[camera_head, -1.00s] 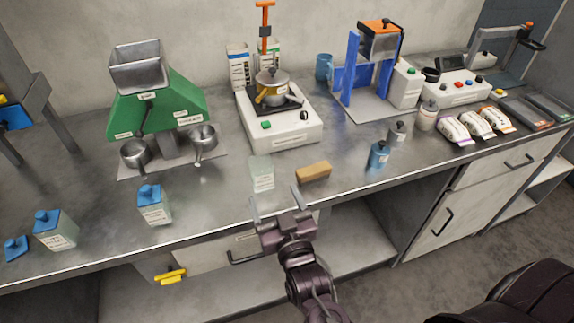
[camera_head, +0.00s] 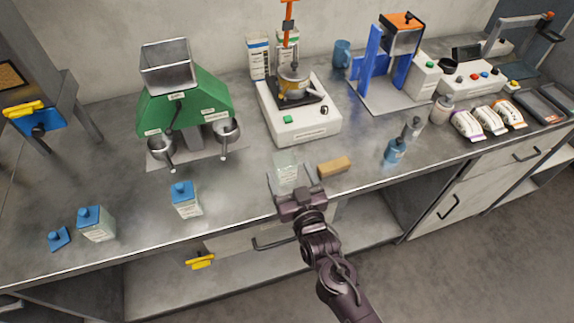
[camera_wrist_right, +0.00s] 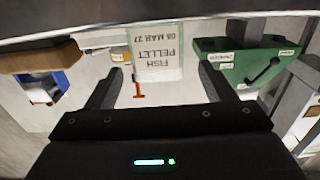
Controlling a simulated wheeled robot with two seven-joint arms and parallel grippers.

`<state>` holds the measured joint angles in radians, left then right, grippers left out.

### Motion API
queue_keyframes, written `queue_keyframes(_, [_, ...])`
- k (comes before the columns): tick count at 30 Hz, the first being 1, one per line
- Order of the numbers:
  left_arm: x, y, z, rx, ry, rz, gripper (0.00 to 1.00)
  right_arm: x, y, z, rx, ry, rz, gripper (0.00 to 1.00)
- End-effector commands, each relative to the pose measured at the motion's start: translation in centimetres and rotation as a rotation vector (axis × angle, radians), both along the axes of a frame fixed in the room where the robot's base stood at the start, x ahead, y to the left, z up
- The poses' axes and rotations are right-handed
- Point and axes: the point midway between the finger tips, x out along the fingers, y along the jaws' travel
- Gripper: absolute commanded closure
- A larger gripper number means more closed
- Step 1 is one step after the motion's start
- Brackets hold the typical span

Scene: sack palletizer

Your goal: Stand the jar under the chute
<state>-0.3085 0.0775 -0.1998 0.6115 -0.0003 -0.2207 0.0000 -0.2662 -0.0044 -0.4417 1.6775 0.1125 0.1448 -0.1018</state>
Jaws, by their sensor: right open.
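A clear, pale jar (camera_head: 286,163) with a white label stands near the front of the bench. In the right wrist view the jar (camera_wrist_right: 158,50) shows its label, "FISH PELLET 08 MAR 27", upside down. My right gripper (camera_head: 291,180) is open at the near side of the jar, with a fingertip toward each side; contact cannot be told. My left gripper is out of view. A green stand (camera_head: 210,100) carries a grey hopper (camera_head: 167,66) above two metal pans. A grey machine with a blue part (camera_head: 38,122) stands at far left; which is the chute is unclear.
A tan block (camera_head: 334,167) lies just right of the jar. A white scale-like machine (camera_head: 302,122) stands behind it. Blue-capped bottles (camera_head: 186,200) stand to the left, small bottles (camera_head: 395,151) to the right. The bench's front edge is close to the gripper.

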Motion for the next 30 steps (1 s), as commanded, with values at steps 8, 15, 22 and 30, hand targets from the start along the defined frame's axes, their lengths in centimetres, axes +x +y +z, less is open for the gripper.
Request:
queue_keyframes(8, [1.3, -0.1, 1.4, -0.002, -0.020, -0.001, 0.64, 3.0, 0.8, 0.3, 0.001, -0.001, 0.000, 0.24])
queue_keyframes(15, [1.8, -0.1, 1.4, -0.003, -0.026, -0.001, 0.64, 3.1, 0.8, 0.2, 0.001, -0.001, 0.000, 0.26])
queue_keyframes(22, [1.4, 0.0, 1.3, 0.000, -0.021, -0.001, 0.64, 3.1, 0.8, 0.2, 0.001, -0.001, 0.000, 0.56])
queue_keyframes(30, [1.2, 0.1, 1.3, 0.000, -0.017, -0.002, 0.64, 3.1, 0.8, 0.3, 0.002, -0.002, 0.000, 0.81])
